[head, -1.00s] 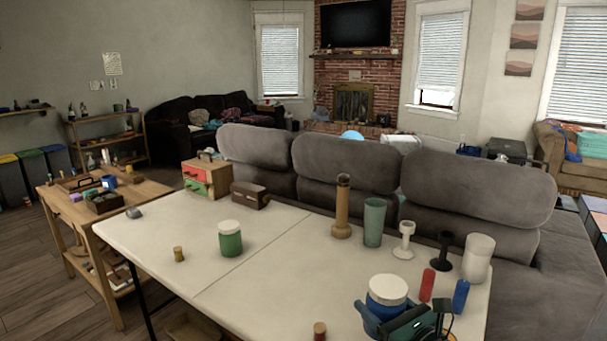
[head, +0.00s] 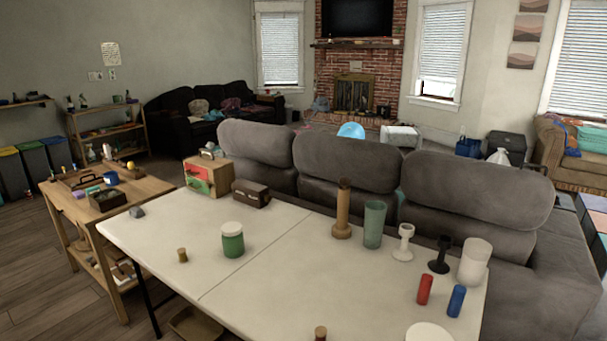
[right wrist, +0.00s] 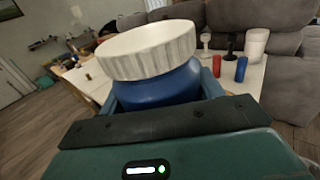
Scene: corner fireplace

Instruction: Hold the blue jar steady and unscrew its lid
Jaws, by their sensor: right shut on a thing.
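The blue jar (right wrist: 160,88) has a wide white ribbed lid (right wrist: 148,50) on top. In the right wrist view my right gripper (right wrist: 162,95) is shut on the jar's body, with a finger on either side below the lid. The jar stands slightly tilted in that picture. In the head view only the top of the white lid (head: 429,332) shows at the bottom edge; the jar's body and my right gripper are out of frame. My left gripper is in neither view.
The white table (head: 290,285) carries a green jar with a white lid (head: 232,240), a red cylinder (head: 425,289), a blue cylinder (head: 456,300), a white cylinder (head: 475,262) and a green cup (head: 374,225). A grey sofa (head: 360,185) stands behind it. The table's middle is clear.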

